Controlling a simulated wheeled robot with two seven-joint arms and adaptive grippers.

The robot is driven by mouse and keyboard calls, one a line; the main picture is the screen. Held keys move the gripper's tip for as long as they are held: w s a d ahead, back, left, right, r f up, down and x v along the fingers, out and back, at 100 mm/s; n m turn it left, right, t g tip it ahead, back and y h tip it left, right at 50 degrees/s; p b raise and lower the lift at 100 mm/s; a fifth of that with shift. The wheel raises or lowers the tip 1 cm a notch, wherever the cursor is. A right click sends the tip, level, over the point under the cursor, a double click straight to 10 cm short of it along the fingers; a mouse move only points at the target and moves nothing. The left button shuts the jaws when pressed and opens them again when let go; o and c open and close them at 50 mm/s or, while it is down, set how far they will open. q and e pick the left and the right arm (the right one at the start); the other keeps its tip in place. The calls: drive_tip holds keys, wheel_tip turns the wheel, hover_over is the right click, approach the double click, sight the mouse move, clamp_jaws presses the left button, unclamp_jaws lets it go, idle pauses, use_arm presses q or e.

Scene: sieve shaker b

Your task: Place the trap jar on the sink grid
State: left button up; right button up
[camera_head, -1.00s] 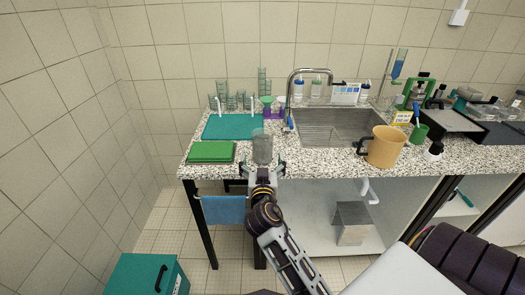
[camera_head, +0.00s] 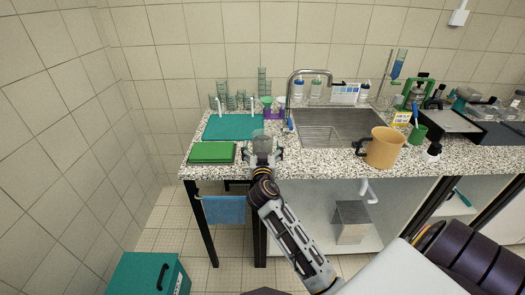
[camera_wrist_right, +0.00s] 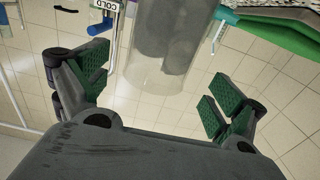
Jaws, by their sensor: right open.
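The trap jar (camera_head: 259,136), a clear, greyish cylinder, stands upright at the front edge of the speckled counter, left of the sink. My right gripper (camera_head: 262,155) is open in front of it, fingers spread to either side. In the right wrist view the jar (camera_wrist_right: 168,45) lies between and beyond the open green-padded fingers (camera_wrist_right: 158,88), with gaps on both sides. Its far part is cut off by the frame. The sink grid (camera_head: 320,137) appears as a ribbed area low in the steel basin. My left gripper is not in view.
A green pad (camera_head: 212,152) lies close to the jar's left, with a teal mat (camera_head: 233,126) behind. The faucet (camera_head: 291,95) rises at the sink's back left. A tan jug (camera_head: 384,148) stands in front of the sink's right side. Glassware (camera_head: 240,101) stands at the back.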

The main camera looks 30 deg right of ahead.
sight(263, 133)
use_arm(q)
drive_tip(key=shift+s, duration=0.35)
use_arm(e)
drive_tip(key=shift+w+d, duration=0.1)
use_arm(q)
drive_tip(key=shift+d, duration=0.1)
use_arm(e)
drive_tip(key=shift+w, duration=0.1)
drive_tip(key=shift+w+d+r+p, duration=0.2)
drive_tip(key=shift+w+d+p, duration=0.1)
drive_tip(key=shift+w, duration=0.1)
drive_tip(key=x, duration=0.2)
drive_tip(key=shift+w+d+r+p, duration=0.15)
drive_tip(key=shift+w+d+p, duration=0.05)
drive_tip(key=shift+p, duration=0.2)
drive_tip(key=shift+w+d, duration=0.2)
drive_tip(key=shift+w, duration=0.15)
drive_tip(key=shift+w+d, duration=0.2)
drive_tip(key=shift+w, duration=0.1)
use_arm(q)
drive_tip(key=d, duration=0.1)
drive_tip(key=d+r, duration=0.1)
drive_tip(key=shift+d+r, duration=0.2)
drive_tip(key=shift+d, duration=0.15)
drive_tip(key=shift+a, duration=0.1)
